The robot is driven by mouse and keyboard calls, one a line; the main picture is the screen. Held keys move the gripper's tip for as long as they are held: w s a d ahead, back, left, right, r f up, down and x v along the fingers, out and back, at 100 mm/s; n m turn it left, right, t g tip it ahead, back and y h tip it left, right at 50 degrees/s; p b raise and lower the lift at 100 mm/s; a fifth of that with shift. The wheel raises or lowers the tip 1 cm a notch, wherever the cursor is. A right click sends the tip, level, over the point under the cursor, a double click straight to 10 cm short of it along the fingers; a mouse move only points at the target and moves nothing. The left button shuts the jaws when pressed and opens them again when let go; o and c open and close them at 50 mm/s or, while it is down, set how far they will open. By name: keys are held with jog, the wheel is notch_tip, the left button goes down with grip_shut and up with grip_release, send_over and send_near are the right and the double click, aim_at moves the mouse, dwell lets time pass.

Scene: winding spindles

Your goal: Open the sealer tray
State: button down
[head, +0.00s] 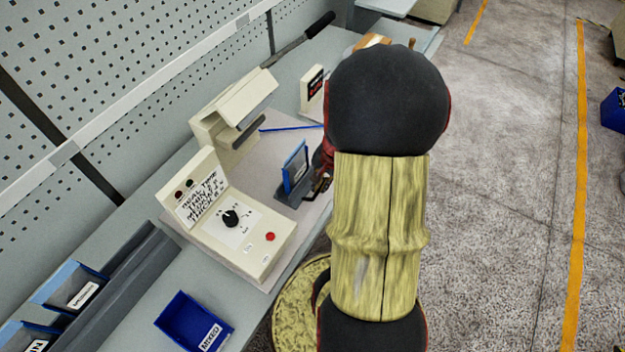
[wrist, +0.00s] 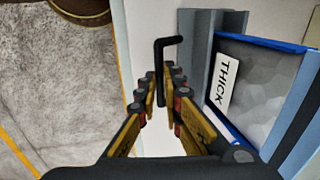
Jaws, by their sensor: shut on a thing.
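In the head view my gripper (head: 322,182) is beside the tray, partly hidden by my arm.
A cream control box (head: 225,225) with a black knob and red button stands left of the tray. A taller cream unit (head: 235,118) is behind. A blue bin labelled MIXED (head: 194,322) sits on the bench. Open floor (head: 510,150) lies to the right.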

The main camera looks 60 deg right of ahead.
jog(key=shift+s, duration=0.4)
jog(key=c, duration=1.9)
grip_release()
jog(key=r, duration=0.4)
jog(key=s+r, duration=0.1)
jog(key=r, duration=0.3)
jog(key=s+r, duration=0.1)
jog(key=r, duration=0.2)
jog(key=shift+s+d+r, duration=0.1)
jog(key=shift+d+r, duration=0.05)
jog(key=shift+r, duration=0.25)
